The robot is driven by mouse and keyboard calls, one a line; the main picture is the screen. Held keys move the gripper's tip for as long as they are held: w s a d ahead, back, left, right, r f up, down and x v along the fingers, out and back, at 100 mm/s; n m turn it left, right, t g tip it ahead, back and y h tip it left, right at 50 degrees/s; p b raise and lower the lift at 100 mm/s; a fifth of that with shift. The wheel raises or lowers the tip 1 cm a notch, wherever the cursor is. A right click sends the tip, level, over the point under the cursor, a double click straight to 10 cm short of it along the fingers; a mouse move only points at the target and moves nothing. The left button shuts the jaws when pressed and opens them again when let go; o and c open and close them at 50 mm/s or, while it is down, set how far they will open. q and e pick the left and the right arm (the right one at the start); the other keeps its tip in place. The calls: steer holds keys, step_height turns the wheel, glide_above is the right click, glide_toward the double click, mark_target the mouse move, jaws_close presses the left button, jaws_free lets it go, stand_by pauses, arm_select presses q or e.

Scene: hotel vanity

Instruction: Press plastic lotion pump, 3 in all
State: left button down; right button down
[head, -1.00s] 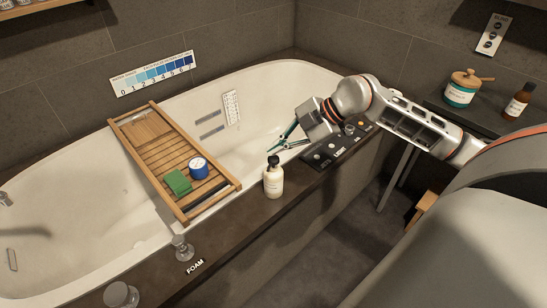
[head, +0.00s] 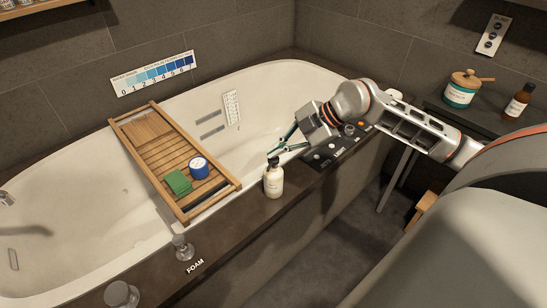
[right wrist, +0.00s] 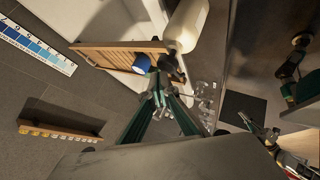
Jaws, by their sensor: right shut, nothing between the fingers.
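The lotion pump bottle (head: 273,183) is cream-white with a dark pump head and a small label. It stands upright on the dark ledge along the tub. My right gripper (head: 272,153) is shut and empty, with its fingertips at the pump head; I cannot tell whether they touch it. In the right wrist view the bottle (right wrist: 187,25) shows at the top, with its dark pump head close to the fingertips (right wrist: 158,88).
A wooden bath tray (head: 150,133) spans the tub, holding a green block (head: 178,183) and a blue tin (head: 198,168). A control panel (head: 325,154) lies behind the bottle on the ledge. Glass knobs (head: 181,247) stand nearer. A jar (head: 460,92) and brown bottle (head: 518,103) stand right.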

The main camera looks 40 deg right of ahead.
mark_target(276, 158)
arm_select(q)
steer(key=shift+s+f, duration=0.1)
arm_select(e)
steer(key=shift+f, duration=0.85)
stand_by(0.6)
